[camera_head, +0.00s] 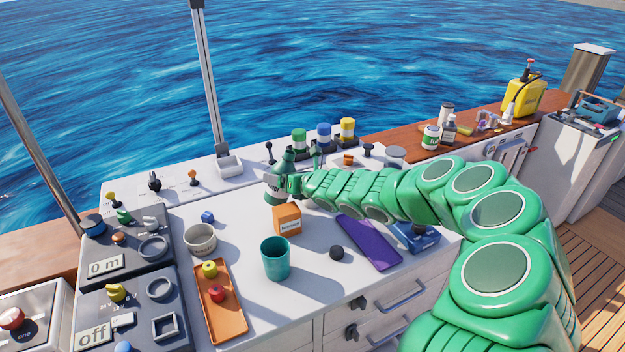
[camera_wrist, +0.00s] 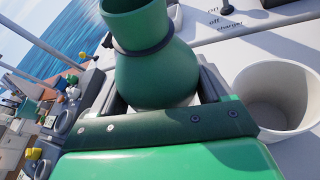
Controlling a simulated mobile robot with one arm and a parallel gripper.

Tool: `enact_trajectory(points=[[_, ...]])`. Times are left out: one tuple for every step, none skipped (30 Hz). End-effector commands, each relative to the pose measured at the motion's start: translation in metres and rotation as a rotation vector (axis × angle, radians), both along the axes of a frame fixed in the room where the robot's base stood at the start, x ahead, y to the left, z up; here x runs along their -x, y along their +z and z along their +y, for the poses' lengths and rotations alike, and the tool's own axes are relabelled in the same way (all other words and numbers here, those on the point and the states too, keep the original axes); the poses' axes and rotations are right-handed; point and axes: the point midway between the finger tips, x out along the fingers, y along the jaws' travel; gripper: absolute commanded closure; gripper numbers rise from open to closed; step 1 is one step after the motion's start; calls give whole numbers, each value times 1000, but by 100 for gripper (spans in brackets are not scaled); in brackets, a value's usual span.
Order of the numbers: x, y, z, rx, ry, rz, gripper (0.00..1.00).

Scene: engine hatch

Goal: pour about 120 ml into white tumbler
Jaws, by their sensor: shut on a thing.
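My gripper (camera_head: 290,186) is at the back of the white counter, shut on a green flask (camera_head: 276,192) with a rounded body and narrower neck. The wrist view shows the flask (camera_wrist: 155,75) between the fingers, with a dark ring at its neck. It looks close to upright; its contents are not visible. A white tumbler (camera_wrist: 282,103) stands just right of my gripper in the wrist view, apart from the flask. Its open mouth shows and it looks empty. I cannot pick out the tumbler in the head view, where my arm covers part of the counter.
An orange box (camera_head: 287,220) and a teal cup (camera_head: 275,259) stand in front of the flask. Green, blue and yellow-topped items stand behind.

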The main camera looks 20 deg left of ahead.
Motion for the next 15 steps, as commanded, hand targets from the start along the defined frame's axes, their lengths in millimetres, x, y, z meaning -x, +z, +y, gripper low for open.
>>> enact_trajectory(points=[[-2,3,-2,-22,-1,18,65],[-2,6,-2,-37,-1,31,65],[-3,8,-3,-54,-1,49,65],[-3,10,-4,-67,-2,61,65],[-4,12,-4,-80,-1,76,65],[-4,15,-4,-100,0,93,65],[-4,15,-5,-116,-1,109,65],[-5,13,-6,-138,-2,132,65],[-6,11,-7,-163,-3,160,65],[-7,11,-8,-187,-1,180,65],[-8,11,-9,-208,-1,199,65],[-7,13,-8,-236,-1,225,65],[-6,16,-7,-258,1,244,65],[-6,19,-7,-279,1,262,65],[-5,22,-6,-297,1,277,65]])
